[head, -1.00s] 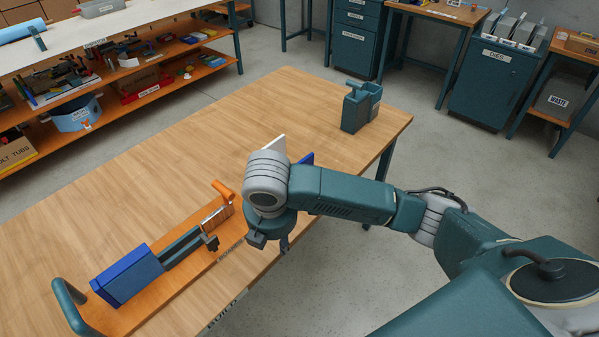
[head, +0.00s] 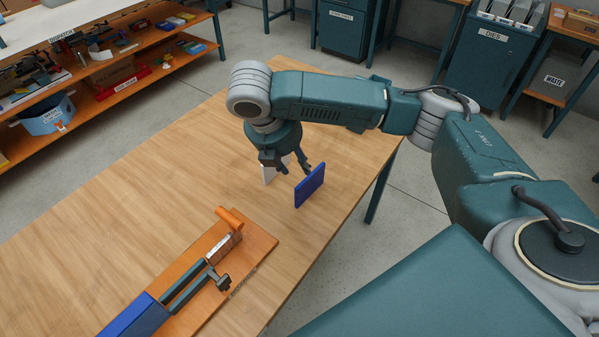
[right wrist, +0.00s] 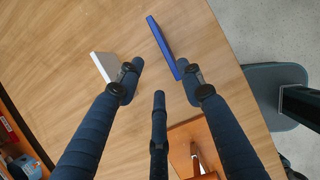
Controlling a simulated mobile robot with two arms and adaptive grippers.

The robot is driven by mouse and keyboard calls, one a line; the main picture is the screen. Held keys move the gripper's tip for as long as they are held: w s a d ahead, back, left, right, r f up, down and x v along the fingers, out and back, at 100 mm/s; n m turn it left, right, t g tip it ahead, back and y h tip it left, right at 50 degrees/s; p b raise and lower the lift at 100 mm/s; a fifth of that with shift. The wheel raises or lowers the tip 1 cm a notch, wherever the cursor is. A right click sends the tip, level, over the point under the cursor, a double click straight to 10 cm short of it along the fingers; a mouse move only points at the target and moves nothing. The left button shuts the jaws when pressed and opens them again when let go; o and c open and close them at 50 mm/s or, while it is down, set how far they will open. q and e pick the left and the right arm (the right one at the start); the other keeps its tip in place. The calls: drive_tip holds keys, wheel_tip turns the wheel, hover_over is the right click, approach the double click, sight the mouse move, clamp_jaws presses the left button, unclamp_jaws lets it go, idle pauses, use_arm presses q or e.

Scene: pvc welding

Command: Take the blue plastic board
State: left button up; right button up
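The blue plastic board (head: 309,187) stands upright on its edge on the wooden table, near the table's right edge. It also shows in the right wrist view (right wrist: 161,46). A white board (head: 270,174) stands upright to its left, partly hidden behind my gripper, and shows in the right wrist view (right wrist: 103,66). My right gripper (head: 291,170) is open and points down above the space between the two boards. In the right wrist view its fingers (right wrist: 159,75) are spread, one near the white board and one near the blue board's near end. My left gripper is not in view.
An orange fixture board (head: 258,246) with an orange handle (head: 229,218), a dark green bar and a larger blue block (head: 135,318) lies on the near part of the table. The table's left side is clear. Shelves (head: 120,75) stand beyond it.

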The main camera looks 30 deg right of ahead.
sight(309, 178)
drive_tip(key=x, duration=0.3)
drive_tip(key=p+x, duration=0.1)
drive_tip(key=x, duration=0.3)
drive_tip(key=d+x, duration=0.1)
drive_tip(key=x, duration=0.2)
drive_tip(key=shift+s+d, duration=0.1)
drive_tip(key=shift+s, duration=0.25)
drive_tip(key=shift+p, duration=0.3)
use_arm(q)
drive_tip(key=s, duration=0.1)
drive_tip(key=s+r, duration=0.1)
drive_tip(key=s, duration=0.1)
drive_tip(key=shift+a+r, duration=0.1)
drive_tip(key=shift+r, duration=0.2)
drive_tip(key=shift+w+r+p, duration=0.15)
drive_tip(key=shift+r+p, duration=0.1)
drive_tip(key=shift+p, duration=0.05)
use_arm(e)
drive_tip(key=shift+f, duration=0.1)
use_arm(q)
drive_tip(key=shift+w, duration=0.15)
use_arm(e)
drive_tip(key=shift+f, duration=0.1)
clamp_jaws()
